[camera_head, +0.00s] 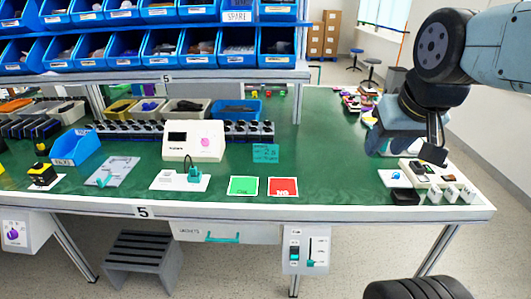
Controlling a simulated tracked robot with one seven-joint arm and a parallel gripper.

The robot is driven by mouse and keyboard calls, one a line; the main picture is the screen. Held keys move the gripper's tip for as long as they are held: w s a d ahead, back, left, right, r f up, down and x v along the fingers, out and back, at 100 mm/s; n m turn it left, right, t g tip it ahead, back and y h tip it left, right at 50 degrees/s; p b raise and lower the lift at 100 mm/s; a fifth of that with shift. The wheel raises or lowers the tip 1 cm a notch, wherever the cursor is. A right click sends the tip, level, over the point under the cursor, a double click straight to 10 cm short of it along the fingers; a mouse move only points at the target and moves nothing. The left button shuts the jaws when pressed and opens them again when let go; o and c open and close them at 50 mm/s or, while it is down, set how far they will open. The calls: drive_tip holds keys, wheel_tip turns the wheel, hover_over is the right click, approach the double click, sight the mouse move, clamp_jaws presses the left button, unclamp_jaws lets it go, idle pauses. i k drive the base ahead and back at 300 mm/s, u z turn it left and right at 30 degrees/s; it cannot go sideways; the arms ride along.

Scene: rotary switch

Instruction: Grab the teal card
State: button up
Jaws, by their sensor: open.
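The teal card (265,153) with dark print is on the green-topped workbench (330,130), right of the white device and behind the red card. My gripper (408,150) hangs over the right end of the bench, to the right of the teal card and well apart from it. It points down and is open, with nothing seen between its fingers. The view does not show its fingertips clearly.
A green card (243,186) and a red card (283,187) lie at the front edge. A white device (194,140) stands left of the teal card. Small items, including a black box (405,198), sit below my gripper. Blue bins (237,47) fill the shelf above. The bench between card and gripper is clear.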

sight(261, 154)
drive_tip(key=i, duration=0.85)
drive_tip(key=z, duration=0.2)
drive_tip(key=k, duration=0.9)
drive_tip(key=u, duration=0.2)
drive_tip(key=i, duration=0.95)
drive_tip(key=z, duration=0.05)
